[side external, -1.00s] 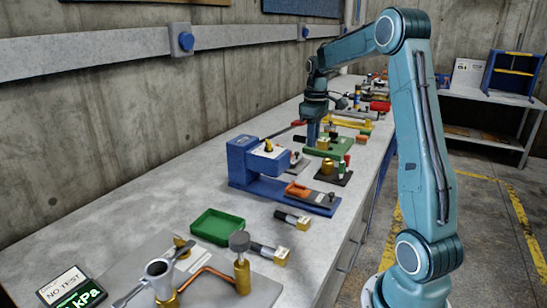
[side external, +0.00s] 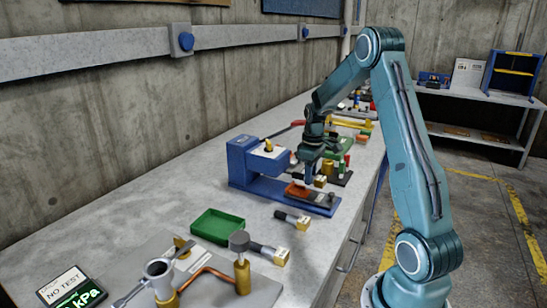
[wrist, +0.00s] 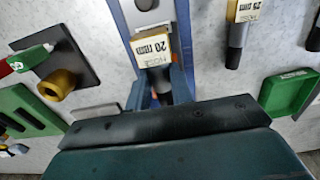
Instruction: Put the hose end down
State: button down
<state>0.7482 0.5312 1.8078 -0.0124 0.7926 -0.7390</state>
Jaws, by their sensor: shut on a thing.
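My gripper (side external: 308,178) is shut on a hose end (wrist: 157,50) with a brass tip, a white "HOSE 20 mm" label and a dark shank. The shank lies between my two blue fingers (wrist: 162,93) in the wrist view. In the side view the held hose end (side external: 320,181) is by the blue press (side external: 243,165), over or just behind its base. I cannot tell whether it touches anything. Two other hose ends lie on the bench, one (side external: 293,219) in front of the press and one (side external: 270,254) nearer the camera.
A green tray (side external: 217,226) stands left of the nearer hose ends. A black plate with brass fittings (wrist: 60,85) and a green fixture (wrist: 30,108) are beside the press. Bare bench lies left of the press.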

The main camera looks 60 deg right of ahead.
aim_at(309, 195)
jog(key=shift+f, duration=2.05)
jog(key=shift+f, duration=0.2)
jog(key=c, duration=1.2)
grip_release()
jog(key=shift+c, duration=0.2)
jog(key=shift+r, duration=0.1)
notch_tip(309, 195, up, 12)
jog(key=shift+s+r, duration=0.1)
jog(key=shift+a, duration=0.1)
